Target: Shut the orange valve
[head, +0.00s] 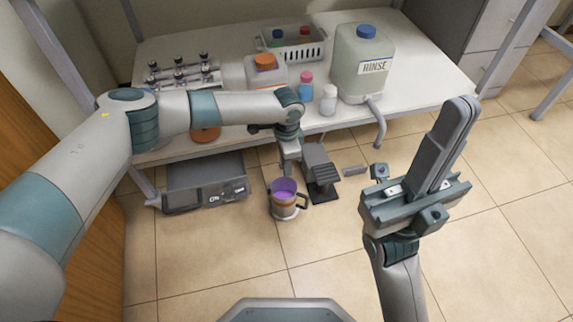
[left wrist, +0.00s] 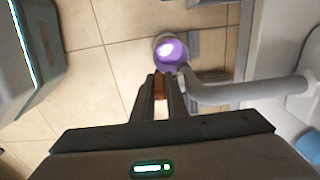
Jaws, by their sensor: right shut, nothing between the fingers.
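The orange valve (left wrist: 160,88) shows as a small orange-brown piece between the fingers of my left gripper (left wrist: 163,84) in the left wrist view, by the grey spout pipe (left wrist: 245,92). The two fingers stand close on both sides of it and look shut on it. In the head view my left gripper (head: 288,160) is at the table's front edge and hides the valve. A mug (head: 285,206) with purple contents is below it; it also shows in the left wrist view (left wrist: 172,54). My right gripper (head: 455,145) is shut and empty, away from the table.
A jug with an orange cap (head: 265,64) and a RINSE jug (head: 362,65) with a blue cap and outlet pipe stand on the white table (head: 220,45). Small bottles (head: 328,98), a basket (head: 292,46) and a vial rack (head: 182,72) are there. Floor at right is clear.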

